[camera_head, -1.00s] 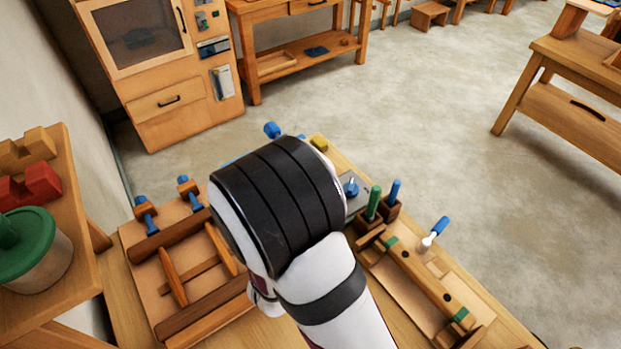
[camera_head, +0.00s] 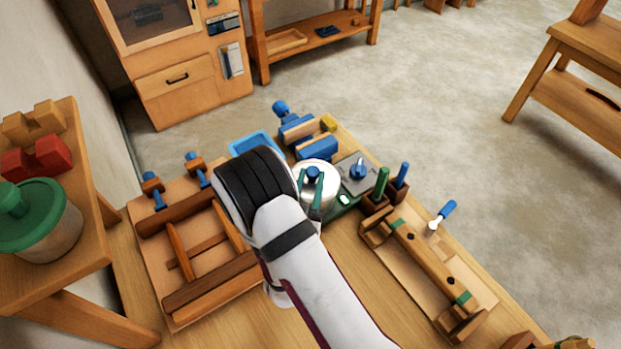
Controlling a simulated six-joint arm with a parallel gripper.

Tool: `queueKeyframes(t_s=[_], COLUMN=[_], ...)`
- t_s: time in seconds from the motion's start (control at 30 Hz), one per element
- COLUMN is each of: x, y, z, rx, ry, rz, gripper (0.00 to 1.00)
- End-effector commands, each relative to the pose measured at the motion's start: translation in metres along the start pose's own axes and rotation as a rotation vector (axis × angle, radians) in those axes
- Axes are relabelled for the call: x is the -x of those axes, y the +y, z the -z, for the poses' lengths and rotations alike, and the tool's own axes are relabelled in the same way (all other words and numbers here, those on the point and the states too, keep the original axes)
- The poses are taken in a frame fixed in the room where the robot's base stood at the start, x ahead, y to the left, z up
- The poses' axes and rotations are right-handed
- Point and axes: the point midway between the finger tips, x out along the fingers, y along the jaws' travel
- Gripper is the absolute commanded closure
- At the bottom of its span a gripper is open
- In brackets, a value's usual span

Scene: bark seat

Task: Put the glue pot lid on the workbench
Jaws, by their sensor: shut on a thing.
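The glue pot lid (camera_head: 331,181) appears to be the round silver-white piece with a blue knob, near the middle of the workbench (camera_head: 375,290). My gripper (camera_head: 311,181) reaches it from above, with its two dark green fingers shut on either side of the blue knob. My wrist and arm cover part of the bench to the left of the lid and below it. I cannot tell whether the lid sits on a pot, touches the bench or hangs just above it.
A green-lidded pot (camera_head: 40,225) stands on the side table at left. Wooden clamp frames (camera_head: 200,250) lie left of my arm, and a long wooden jig (camera_head: 425,265) lies right. A blue tray (camera_head: 254,146) and blue blocks (camera_head: 318,148) sit behind. Bare bench shows in front.

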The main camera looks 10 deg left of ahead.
Motion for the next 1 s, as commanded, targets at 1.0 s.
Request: queueKeyframes(t_s=[1.0], x=[0.136], y=[0.001], z=[0.005], rx=[0.002], ry=[0.001], rz=[0.008], gripper=[0.33])
